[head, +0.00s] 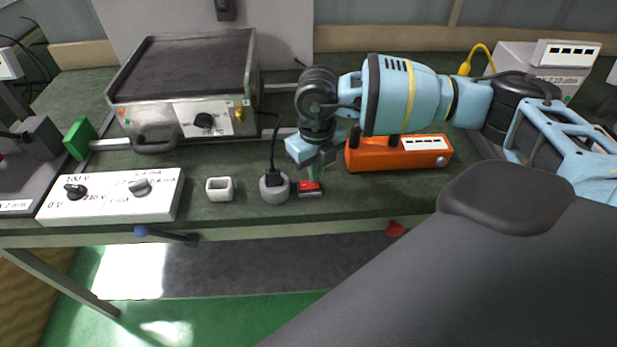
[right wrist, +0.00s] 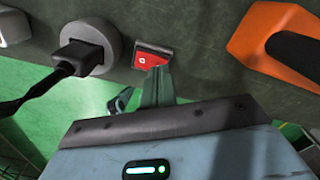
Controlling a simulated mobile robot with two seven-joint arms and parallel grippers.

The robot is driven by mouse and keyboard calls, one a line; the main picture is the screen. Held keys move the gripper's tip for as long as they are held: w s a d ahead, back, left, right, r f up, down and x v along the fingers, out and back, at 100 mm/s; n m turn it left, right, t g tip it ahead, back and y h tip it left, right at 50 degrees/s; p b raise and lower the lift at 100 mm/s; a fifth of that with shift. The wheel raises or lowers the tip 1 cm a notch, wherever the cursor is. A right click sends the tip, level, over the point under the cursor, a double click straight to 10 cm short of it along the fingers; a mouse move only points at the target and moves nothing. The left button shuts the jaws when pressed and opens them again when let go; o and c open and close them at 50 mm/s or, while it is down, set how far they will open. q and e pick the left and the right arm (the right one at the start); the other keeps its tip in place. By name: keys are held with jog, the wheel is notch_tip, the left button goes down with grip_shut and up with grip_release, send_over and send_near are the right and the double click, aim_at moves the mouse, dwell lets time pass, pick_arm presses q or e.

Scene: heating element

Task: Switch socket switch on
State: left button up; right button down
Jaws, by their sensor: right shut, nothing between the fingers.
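The red socket switch (head: 310,187) sits at the front edge of the green bench, just right of the round grey socket (head: 274,188) with a black plug in it. In the right wrist view the red switch (right wrist: 152,57) shows a small white mark, and the grey socket (right wrist: 92,47) with its plug is to its left. My right gripper (head: 316,172) is shut and empty, pointing down at the switch. In the right wrist view its fingertips (right wrist: 157,72) are at the switch's lower edge; I cannot tell whether they touch it. My left gripper is not in view.
A hot plate (head: 185,85) stands behind with a knob on its front. An orange box (head: 398,153) lies close to the right of the gripper.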

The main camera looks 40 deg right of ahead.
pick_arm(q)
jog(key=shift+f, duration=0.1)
pick_arm(e)
jog(key=shift+f, duration=0.25)
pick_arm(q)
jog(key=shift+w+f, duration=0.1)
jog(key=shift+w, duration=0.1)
pick_arm(e)
jog(key=shift+f, duration=0.25)
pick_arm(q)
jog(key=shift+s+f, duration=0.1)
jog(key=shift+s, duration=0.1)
pick_arm(e)
jog(key=shift+s+f, duration=0.1)
jog(key=shift+f, duration=0.15)
jog(key=shift+r, duration=0.45)
jog(key=shift+r+p, duration=0.75)
jog(key=shift+r, duration=0.55)
jog(key=shift+r+p, duration=1.05)
jog(key=shift+r, duration=0.8)
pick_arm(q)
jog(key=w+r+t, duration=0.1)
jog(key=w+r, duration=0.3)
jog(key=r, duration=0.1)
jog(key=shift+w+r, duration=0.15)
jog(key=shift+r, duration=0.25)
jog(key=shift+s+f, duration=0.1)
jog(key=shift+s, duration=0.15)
